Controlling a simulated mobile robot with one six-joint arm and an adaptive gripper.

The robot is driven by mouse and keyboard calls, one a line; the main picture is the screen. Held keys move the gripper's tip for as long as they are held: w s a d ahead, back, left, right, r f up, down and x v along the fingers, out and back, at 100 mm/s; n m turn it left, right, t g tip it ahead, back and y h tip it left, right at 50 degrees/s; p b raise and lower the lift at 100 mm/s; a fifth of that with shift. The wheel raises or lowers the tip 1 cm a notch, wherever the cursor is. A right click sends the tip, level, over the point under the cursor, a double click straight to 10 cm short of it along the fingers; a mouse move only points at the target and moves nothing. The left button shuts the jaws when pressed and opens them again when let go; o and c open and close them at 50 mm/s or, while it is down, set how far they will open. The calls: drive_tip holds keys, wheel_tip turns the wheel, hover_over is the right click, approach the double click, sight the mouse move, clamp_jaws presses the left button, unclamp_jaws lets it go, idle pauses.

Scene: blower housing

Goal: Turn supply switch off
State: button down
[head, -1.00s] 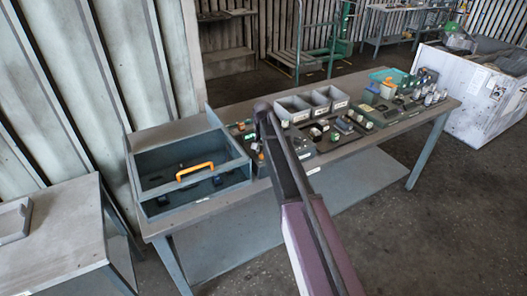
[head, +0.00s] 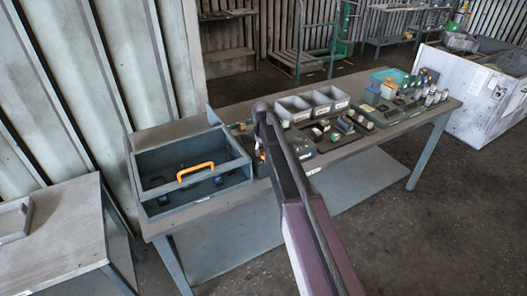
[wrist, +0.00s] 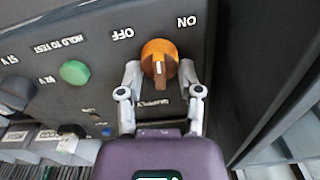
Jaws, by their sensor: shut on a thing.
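The supply switch (wrist: 159,60) is an orange rotary knob on a dark panel (wrist: 100,95) in the wrist view. The panel's lettering appears upside down, with OFF above left of the knob, ON above right and SUPPLY below it. The knob's raised bar runs roughly up and down in the picture, with a pale mark on it. My gripper (wrist: 160,77) has one finger on each side of the knob and is shut on it. In the head view my arm hides the switch and most of the panel.
A green button (wrist: 74,72) marked HOLD TO TEST sits left of the knob. The workbench (head: 400,128) carries an open tray with an orange handle (head: 195,172) at left, grey bins (head: 318,100) and several small parts at right.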

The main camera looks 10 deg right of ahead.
drive_tip(key=n, duration=0.5)
drive_tip(key=shift+s+a+n, duration=0.15)
drive_tip(key=shift+n, duration=0.15)
drive_tip(key=n, duration=0.5)
drive_tip(key=shift+s+a, duration=0.1)
drive_tip(key=shift+c, duration=1.3)
unclamp_jaws()
drive_tip(key=shift+m, duration=0.3)
